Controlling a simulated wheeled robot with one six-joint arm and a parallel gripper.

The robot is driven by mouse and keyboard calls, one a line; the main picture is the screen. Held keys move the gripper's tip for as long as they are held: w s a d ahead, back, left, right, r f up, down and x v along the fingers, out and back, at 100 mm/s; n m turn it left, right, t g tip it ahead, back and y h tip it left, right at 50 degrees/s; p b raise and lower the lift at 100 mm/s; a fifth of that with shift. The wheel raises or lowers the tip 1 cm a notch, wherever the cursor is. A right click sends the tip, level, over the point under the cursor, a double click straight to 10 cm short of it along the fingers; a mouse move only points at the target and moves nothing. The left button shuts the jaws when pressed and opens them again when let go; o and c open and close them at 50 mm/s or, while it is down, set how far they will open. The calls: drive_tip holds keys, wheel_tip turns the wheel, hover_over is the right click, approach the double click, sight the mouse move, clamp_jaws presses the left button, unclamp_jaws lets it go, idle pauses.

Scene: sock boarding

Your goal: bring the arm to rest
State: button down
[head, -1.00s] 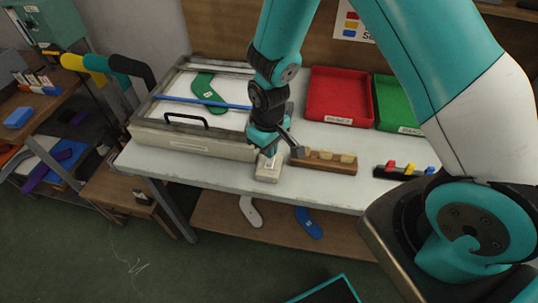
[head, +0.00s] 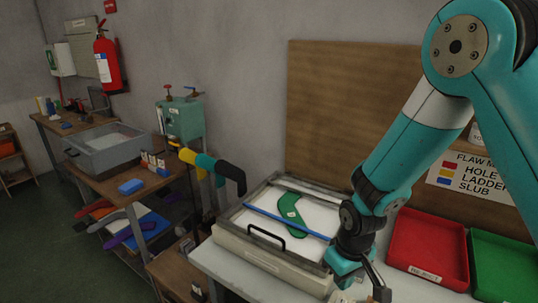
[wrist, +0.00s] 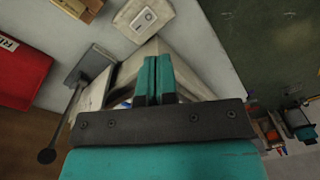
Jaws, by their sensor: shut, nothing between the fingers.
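My gripper (head: 343,268) is low in the head view, at the front right corner of the light box (head: 262,258). In the wrist view my gripper's teal fingers (wrist: 153,68) are together, with nothing between them. They point toward a pale box with a button (wrist: 145,18) on the table and appear apart from it. My arm comes down from the upper right of the head view. The fingertips are hard to make out there.
A green sock (head: 290,215) and a blue rod (head: 285,221) are on the light box. A red tray (head: 428,245) and a green tray (head: 503,268) stand right of my arm. Coloured sock forms (head: 213,167) stick out at the left. A grey-plated tool (wrist: 92,68) is near the fingers.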

drive_tip(key=s+a+r+n+y, duration=0.1)
drive_tip(key=s+r, duration=0.8)
drive_tip(key=r, duration=0.2)
drive_tip(key=s+a+r+n+y, duration=0.1)
drive_tip(key=s+a+r+y, duration=0.1)
drive_tip(key=s+r, duration=0.7)
wheel_tip(320, 180, up, 4)
drive_tip(key=shift+a+f+y, duration=0.2)
drive_tip(key=shift+y, duration=0.1)
drive_tip(key=c, duration=1.8)
unclamp_jaws()
